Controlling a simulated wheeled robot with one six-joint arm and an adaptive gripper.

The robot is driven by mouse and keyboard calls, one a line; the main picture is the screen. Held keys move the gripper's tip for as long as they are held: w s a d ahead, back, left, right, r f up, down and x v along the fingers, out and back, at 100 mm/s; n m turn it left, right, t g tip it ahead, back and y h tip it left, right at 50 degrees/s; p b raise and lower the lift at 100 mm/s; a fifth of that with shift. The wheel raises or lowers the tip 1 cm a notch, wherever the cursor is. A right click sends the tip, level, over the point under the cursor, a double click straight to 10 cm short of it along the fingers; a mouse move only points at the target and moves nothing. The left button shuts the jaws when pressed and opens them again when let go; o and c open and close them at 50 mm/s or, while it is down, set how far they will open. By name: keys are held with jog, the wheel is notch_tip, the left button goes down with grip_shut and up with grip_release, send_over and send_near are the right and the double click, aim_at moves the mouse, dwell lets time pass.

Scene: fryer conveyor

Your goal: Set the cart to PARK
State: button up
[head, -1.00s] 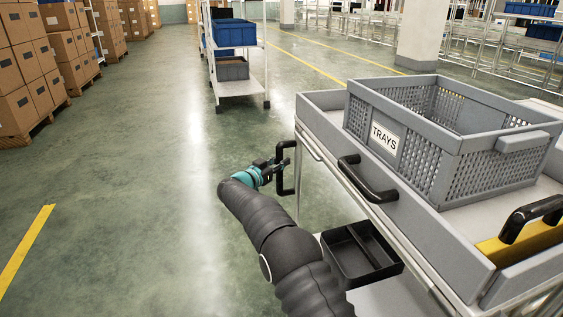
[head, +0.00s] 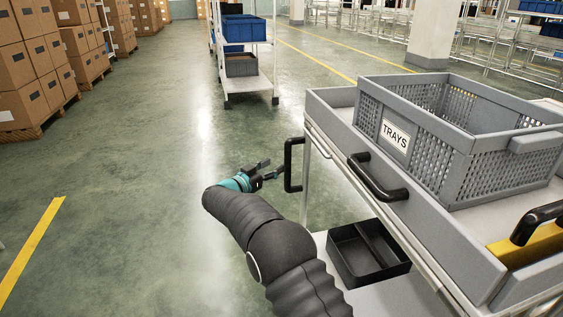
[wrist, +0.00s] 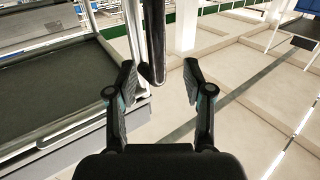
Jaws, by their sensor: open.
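The cart (head: 432,225) stands at the right of the head view, with a grey tray top and a metal frame. An upright black handle (head: 288,165) sits at its left corner. Two more black handles show, one on the tray's near side (head: 376,178) and one above a yellow part (head: 538,218). My gripper (head: 268,171) is open and empty, just left of the upright handle and apart from it. In the wrist view, a black bar (wrist: 154,45) comes down beyond the gap between my open fingers (wrist: 159,78). No PARK marking is readable.
A grey crate labelled TRAYS (head: 455,165) sits on the cart. A black divided bin (head: 362,255) is on its lower shelf. A rack with blue bins (head: 246,30) stands behind. Stacked cartons (head: 30,75) line the left. The floor left of my arm is clear.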

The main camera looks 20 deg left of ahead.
jog(key=v, duration=0.4)
jog(key=shift+s, duration=0.1)
dwell(0.4)
